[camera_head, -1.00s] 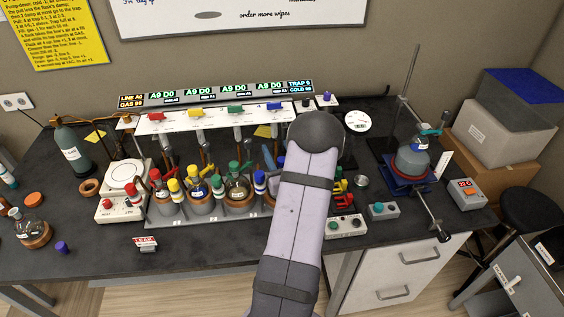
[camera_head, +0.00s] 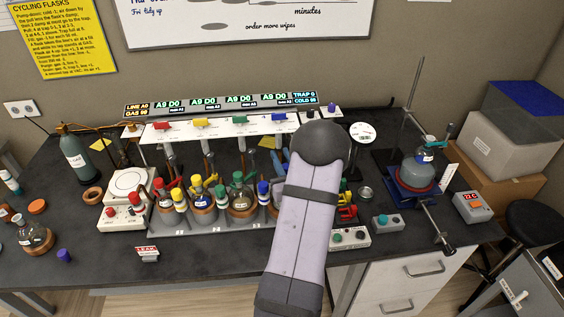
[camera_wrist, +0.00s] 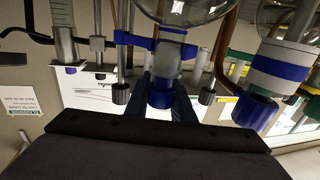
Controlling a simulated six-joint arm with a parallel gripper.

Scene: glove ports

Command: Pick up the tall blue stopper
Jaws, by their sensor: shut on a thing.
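In the wrist view, my gripper (camera_wrist: 165,92) has its dark blue fingers on both sides of a blue stopper (camera_wrist: 160,98) and is shut on it. The stopper is in line with a clear glass neck (camera_wrist: 167,62) below a round glass flask (camera_wrist: 185,8), in what looks like an upside-down picture. I cannot tell whether the stopper is still seated in the neck. In the head view, my own arm hides the gripper and the held stopper.
A white-and-blue banded joint with a blue cap (camera_wrist: 255,110) is close to the right of my gripper. Several flasks with coloured stoppers stand in a row, including a green-stoppered flask (camera_head: 241,202). A valve panel (camera_head: 228,125) is behind them.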

